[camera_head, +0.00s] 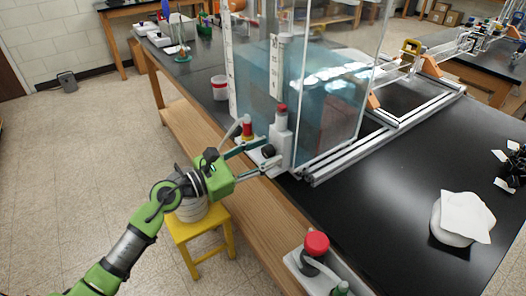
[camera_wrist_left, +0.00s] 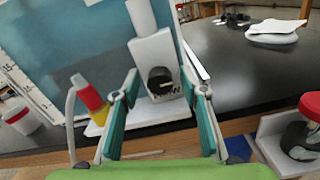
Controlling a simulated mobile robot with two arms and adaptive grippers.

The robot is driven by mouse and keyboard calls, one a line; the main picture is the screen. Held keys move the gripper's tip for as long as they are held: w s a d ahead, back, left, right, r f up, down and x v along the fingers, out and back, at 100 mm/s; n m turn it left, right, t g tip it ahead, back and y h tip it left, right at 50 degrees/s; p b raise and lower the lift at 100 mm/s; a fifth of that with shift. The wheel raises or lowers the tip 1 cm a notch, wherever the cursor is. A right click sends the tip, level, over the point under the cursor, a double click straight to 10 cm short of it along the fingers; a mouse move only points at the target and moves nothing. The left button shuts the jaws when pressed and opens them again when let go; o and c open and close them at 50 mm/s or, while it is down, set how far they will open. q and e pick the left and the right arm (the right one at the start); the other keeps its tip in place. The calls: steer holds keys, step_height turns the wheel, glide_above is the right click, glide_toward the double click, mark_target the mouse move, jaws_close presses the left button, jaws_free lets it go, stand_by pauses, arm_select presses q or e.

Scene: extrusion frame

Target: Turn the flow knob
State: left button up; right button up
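The flow knob (camera_head: 268,152) is a small black round knob on a white upright unit (camera_head: 281,135) at the front of the clear water tank. In the left wrist view the black knob (camera_wrist_left: 160,80) shows in the gap between the fingers. My left gripper (camera_head: 262,153) is open, its green fingers reaching toward the knob, one on either side of it. In the left wrist view the left gripper (camera_wrist_left: 160,95) is empty; whether its fingers touch the knob cannot be told. My right gripper is not in view.
A red-and-yellow bottle (camera_wrist_left: 90,97) stands just left of the fingers. The clear tank (camera_head: 325,100) rises behind the knob. A red-topped item (camera_head: 316,245) sits at the bench's front edge. A yellow stool (camera_head: 200,232) stands below the arm. The black benchtop (camera_head: 390,190) at right is largely clear.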

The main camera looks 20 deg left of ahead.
arm_select(q)
steer(key=c, duration=1.1)
steer(key=shift+c, duration=0.2)
steer(key=shift+r+n+p, duration=0.1)
steer(key=shift+n+p, duration=0.4)
steer(key=shift+n, duration=0.1)
steer(key=n+p, duration=0.3)
steer(key=n, duration=0.2)
steer(key=shift+n+p, duration=0.4)
steer(key=n+p, duration=0.2)
steer(key=n, duration=0.2)
steer(key=shift+a, duration=0.1)
steer(key=shift+n+p, duration=0.55)
steer(key=shift+n, duration=0.65)
